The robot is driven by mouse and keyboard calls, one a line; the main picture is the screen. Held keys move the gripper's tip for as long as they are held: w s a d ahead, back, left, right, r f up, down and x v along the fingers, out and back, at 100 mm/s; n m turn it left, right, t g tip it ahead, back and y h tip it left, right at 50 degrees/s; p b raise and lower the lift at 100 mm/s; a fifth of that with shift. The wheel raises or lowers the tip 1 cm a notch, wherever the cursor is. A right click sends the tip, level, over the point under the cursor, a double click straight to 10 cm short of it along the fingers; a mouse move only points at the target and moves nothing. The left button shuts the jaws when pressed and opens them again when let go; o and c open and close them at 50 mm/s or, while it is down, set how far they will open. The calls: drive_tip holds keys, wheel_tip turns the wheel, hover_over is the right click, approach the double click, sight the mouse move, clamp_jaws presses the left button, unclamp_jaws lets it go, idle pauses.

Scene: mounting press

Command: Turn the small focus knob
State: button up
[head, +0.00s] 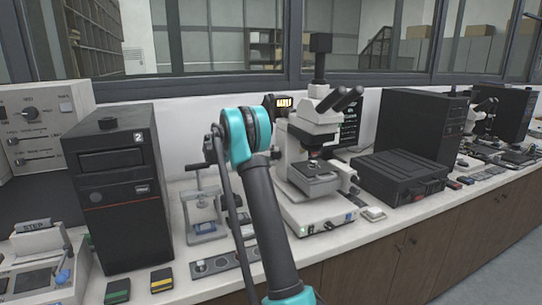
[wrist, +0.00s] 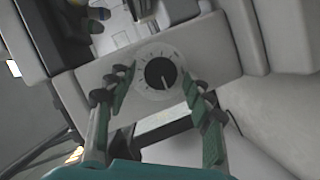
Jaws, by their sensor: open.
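A round black knob (wrist: 160,73) with a light pointer line sits on a pale dial with tick marks, on a light grey housing, in the wrist view. It appears to be the focus knob. My gripper (wrist: 157,88) is open, with one green-padded finger to the left of the knob and one to the right. Gaps show between both fingers and the knob; the depth between them is hard to tell. In the head view the white microscope (head: 318,122) stands on the bench behind my arm. The knob and my gripper do not show there.
A black computer tower (head: 118,190) stands left of my arm. A black case (head: 400,178) lies right of the microscope, with another dark tower (head: 420,122) behind it. A small clamp stand (head: 205,205) and a grey strip with round holes (head: 222,262) are near my arm.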

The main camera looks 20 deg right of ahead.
drive_tip(key=v, duration=0.7)
idle(1.6)
